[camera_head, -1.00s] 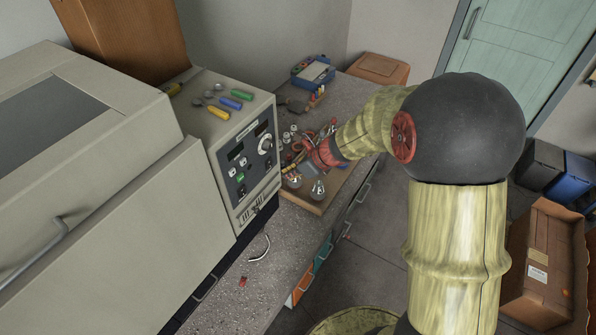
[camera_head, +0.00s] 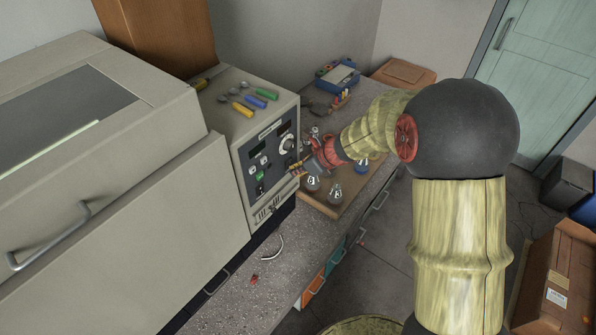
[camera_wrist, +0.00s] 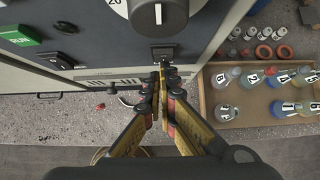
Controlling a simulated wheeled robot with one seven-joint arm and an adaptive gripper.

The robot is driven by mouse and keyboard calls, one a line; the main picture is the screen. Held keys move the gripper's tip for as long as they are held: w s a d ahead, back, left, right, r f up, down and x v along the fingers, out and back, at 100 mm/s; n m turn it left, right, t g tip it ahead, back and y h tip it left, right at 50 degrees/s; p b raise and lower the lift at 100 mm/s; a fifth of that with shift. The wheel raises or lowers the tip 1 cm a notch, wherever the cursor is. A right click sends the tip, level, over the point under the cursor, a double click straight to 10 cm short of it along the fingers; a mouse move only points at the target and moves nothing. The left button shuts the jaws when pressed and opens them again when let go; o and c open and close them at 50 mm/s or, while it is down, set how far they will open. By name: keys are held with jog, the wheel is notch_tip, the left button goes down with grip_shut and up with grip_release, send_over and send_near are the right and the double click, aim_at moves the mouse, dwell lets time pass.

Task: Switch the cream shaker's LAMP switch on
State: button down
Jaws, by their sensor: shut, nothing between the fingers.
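The cream shaker (camera_head: 225,165) stands at the left, its control panel (camera_head: 262,165) facing right. The panel has a large round dial (camera_head: 287,143), small switches and a green-lit RUN switch (camera_wrist: 22,32). In the wrist view, a dark switch (camera_wrist: 163,53) sits right below the dial (camera_wrist: 158,14); its label cannot be read. My gripper (camera_wrist: 164,70) is shut and empty, its tips just below that switch, at or very near the panel; contact cannot be told. In the head view, my gripper (camera_head: 298,170) is beside the panel's lower right. The shaker's window (camera_head: 55,115) shows a bright strip inside.
A wooden tray (camera_wrist: 262,115) with several labelled flasks stands right of the panel, close to my arm. Coloured pens (camera_head: 262,93) lie on the shaker's top. A blue device (camera_head: 338,76) stands farther back. A curved metal piece (camera_head: 272,248) lies on the bench.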

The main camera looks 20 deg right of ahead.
jog(key=shift+r, duration=0.15)
jog(key=shift+r+p, duration=0.75)
